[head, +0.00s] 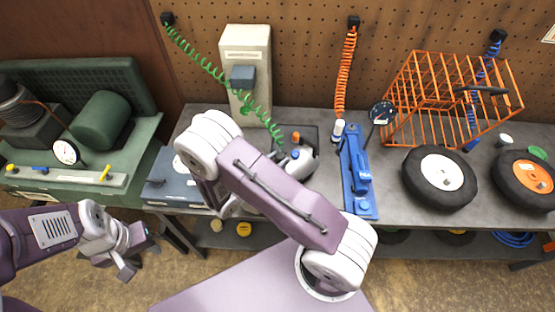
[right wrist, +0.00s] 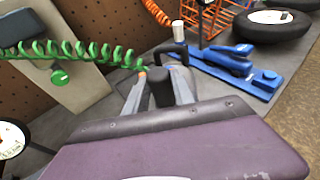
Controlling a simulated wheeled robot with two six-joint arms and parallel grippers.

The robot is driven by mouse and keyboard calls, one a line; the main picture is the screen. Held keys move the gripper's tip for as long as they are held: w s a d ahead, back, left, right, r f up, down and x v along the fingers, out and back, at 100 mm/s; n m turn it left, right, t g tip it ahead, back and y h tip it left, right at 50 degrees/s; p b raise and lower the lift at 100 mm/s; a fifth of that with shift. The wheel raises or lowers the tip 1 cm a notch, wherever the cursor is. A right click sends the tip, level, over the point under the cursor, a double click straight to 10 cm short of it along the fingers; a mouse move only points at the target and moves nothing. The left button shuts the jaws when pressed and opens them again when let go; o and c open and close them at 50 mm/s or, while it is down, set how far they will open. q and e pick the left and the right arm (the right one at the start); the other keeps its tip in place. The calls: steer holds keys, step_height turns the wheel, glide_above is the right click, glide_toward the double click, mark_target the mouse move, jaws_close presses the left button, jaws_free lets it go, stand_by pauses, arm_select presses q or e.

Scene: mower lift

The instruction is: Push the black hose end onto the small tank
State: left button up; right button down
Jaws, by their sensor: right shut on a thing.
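My right gripper (right wrist: 160,92) is shut on a black cylinder (right wrist: 160,84), which looks like the black hose end. A green coiled hose (right wrist: 90,52) runs from the left to an orange fitting (right wrist: 141,72) beside the fingers. In the head view this green hose (head: 205,65) hangs from the pegboard down behind my right arm, and the right fingertips are mostly hidden. I cannot make out the small tank for certain; the arm covers much of that spot. My left gripper (head: 137,257) is open and empty, low at the left in front of the bench.
A green machine with a large green tank (head: 103,120) stands at the left.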

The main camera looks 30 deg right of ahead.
steer(key=shift+f, duration=0.2)
steer(key=c, duration=1.3)
jaws_free()
steer(key=shift+c, duration=0.2)
steer(key=shift+s+a+r, duration=0.15)
steer(key=shift+a+r, duration=0.1)
steer(key=shift+a, duration=0.25)
steer(key=p+v, duration=0.2)
steer(key=v, duration=0.6)
steer(key=shift+a+r+p, duration=0.1)
steer(key=shift+a+p, duration=0.05)
steer(key=shift+p, duration=0.2)
steer(key=shift+v, duration=0.8)
steer(key=shift+s, duration=0.1)
